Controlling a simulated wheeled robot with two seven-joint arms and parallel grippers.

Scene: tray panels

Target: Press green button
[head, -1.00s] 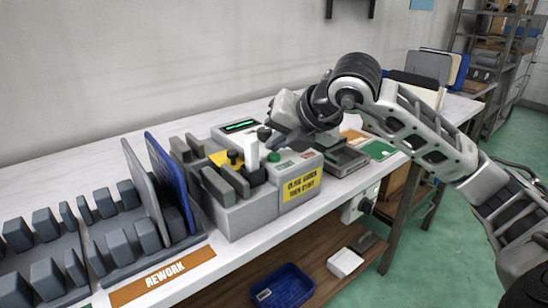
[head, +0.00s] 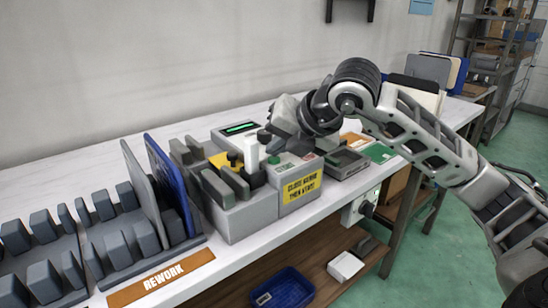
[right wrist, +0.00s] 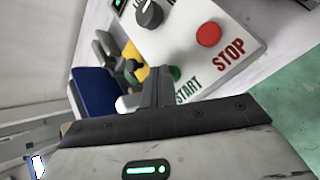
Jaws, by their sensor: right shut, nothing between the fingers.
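The green button (right wrist: 174,73) shows in the right wrist view beside the word START, partly hidden by my right gripper's fingers. In the head view my right gripper (head: 292,146) hangs over the box, pointing down. My left gripper is not in view.
A red STOP button (right wrist: 209,34) and a black knob (right wrist: 149,13) sit on the same panel. A white lever (head: 251,152) and grey fixture blocks (head: 219,188) stand left of the gripper. A blue panel (head: 168,180) stands in a rack further left.

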